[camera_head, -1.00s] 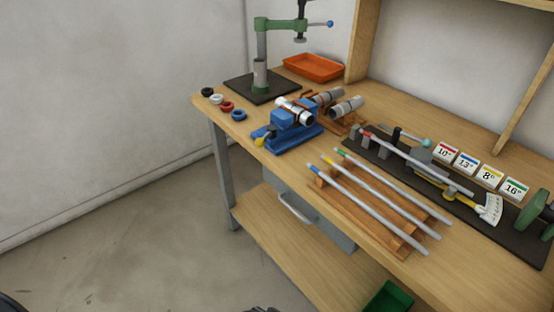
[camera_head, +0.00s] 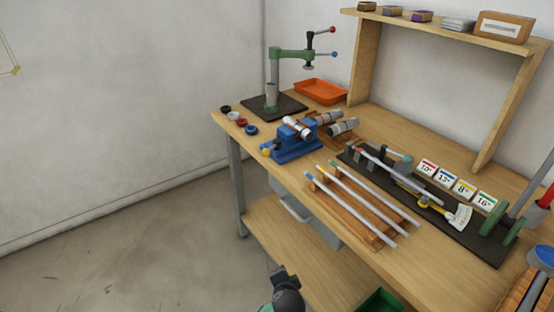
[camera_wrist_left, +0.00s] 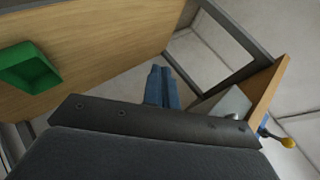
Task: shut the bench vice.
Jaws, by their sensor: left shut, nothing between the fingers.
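The blue bench vice (camera_head: 291,151) stands near the far left part of the bench. A silvery tube (camera_head: 297,127) with a brown band lies at its top; I cannot tell how wide the jaws stand apart. Its yellow handle knob (camera_head: 265,152) points to the front left. The knob also shows at the right edge of the left wrist view (camera_wrist_left: 288,142), with a bit of blue beside it. My left gripper (camera_head: 280,274) is low in front of the bench, well apart from the vice. In the left wrist view its fingers (camera_wrist_left: 161,74) are together and empty. My right gripper is out of view.
Several small rings (camera_head: 241,122) lie left of the vice. A green press (camera_head: 275,80) and an orange tray (camera_head: 320,91) stand behind it. Rods on a wooden rack (camera_head: 350,208) lie to its right. A green bin (camera_wrist_left: 28,66) sits on the lower shelf. The floor at left is clear.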

